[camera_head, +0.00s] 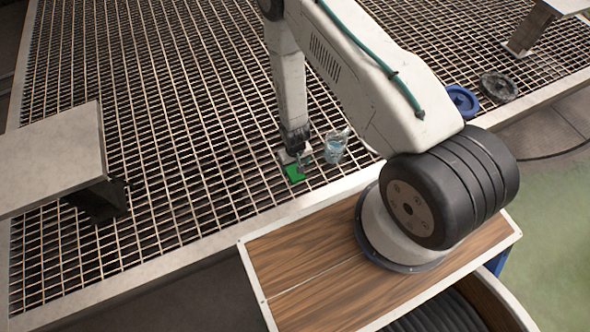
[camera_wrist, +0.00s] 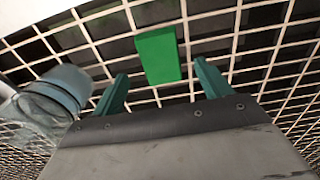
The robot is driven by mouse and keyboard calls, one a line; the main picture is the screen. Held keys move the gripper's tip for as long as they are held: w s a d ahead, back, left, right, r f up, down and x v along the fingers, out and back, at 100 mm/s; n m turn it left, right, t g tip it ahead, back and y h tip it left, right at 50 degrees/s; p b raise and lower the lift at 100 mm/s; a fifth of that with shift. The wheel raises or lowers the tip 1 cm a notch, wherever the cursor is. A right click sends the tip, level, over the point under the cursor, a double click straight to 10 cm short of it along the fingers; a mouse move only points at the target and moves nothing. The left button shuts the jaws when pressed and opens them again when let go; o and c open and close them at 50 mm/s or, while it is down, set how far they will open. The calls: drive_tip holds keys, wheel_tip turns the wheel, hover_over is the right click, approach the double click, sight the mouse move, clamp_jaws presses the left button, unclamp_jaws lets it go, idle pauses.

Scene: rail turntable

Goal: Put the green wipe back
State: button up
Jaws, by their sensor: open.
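The green wipe (camera_head: 295,173) lies flat on the metal grating near its front edge. In the wrist view the green wipe (camera_wrist: 158,55) is a bright rectangle just beyond and between my fingertips. My gripper (camera_head: 300,156) is low over the grating, right by the wipe, and partly hides it in the head view. In the wrist view my gripper (camera_wrist: 159,80) has its two green fingers spread wide with nothing between them. I cannot tell the exact height of the fingers above the grating.
A clear bluish container (camera_head: 335,147) stands just right of the gripper; it is close at left in the wrist view (camera_wrist: 50,100). A blue ring (camera_head: 462,101) and a dark disc (camera_head: 498,87) lie farther right. A grey raised plate (camera_head: 52,160) stands at left. Grating between is free.

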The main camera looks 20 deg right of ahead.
wheel_tip(320, 180, up, 7)
wheel_tip(320, 180, up, 43)
hover_over(295, 173)
drive_tip(key=d, duration=0.2)
drive_tip(key=s+r, duration=0.7)
drive_tip(key=s, duration=0.3)
drive_tip(key=s+d+r+t, duration=0.1)
drive_tip(key=s+r, duration=0.7)
drive_tip(key=s, duration=0.3)
drive_tip(key=shift+s+r, duration=0.25)
drive_tip(key=shift+s, duration=0.05)
